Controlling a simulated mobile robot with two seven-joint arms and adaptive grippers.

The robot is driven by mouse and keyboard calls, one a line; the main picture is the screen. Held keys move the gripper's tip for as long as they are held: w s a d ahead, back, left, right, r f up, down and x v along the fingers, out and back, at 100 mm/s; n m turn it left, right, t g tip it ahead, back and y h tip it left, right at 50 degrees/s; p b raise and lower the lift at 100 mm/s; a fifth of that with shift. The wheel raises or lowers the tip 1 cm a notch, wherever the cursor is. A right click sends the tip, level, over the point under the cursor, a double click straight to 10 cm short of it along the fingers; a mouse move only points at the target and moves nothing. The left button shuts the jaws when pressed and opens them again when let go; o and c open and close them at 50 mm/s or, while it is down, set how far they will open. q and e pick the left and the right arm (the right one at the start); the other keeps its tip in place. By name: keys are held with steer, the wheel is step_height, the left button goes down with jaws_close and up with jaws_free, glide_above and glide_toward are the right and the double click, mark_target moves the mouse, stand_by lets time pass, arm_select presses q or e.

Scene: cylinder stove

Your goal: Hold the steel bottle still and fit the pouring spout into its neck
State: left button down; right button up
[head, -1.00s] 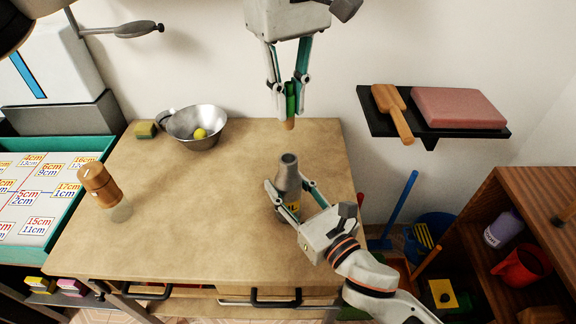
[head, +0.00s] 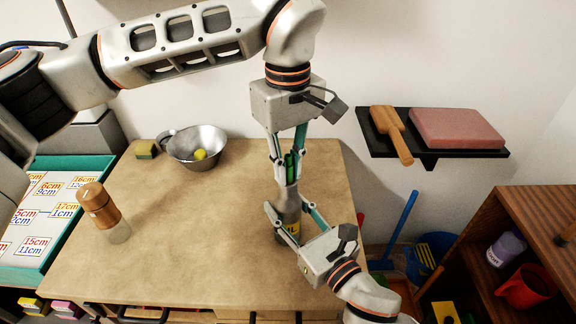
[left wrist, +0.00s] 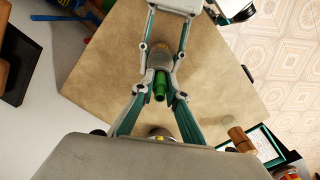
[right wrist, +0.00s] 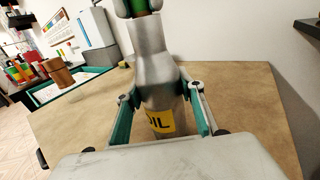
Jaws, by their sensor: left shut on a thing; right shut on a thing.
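The steel bottle (head: 287,213) stands upright near the right edge of the table, with a yellow OIL label (right wrist: 160,122) in the right wrist view. My right gripper (head: 290,207) is shut on its body, one finger on each side. My left gripper (head: 288,172) is directly above and shut on the green pouring spout (head: 290,163), which also shows in the left wrist view (left wrist: 160,84). The spout is upright over the bottle's mouth. Its lower end is hidden by the fingers and neck, so I cannot tell how deep it sits.
A metal bowl (head: 190,140) with a yellow ball and a sponge (head: 146,149) lie at the table's back left. A wooden-topped jar (head: 100,207) stands at the left. A wall shelf (head: 432,153) is at the right. The table's middle is clear.

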arm_select(q)
steer(key=c, duration=2)
jaws_free()
steer(key=shift+f, duration=0.15)
step_height(320, 180, up, 12)
steer(key=shift+r, duration=0.2)
arm_select(e)
steer(key=o, duration=1.3)
steer(key=shift+c, duration=0.2)
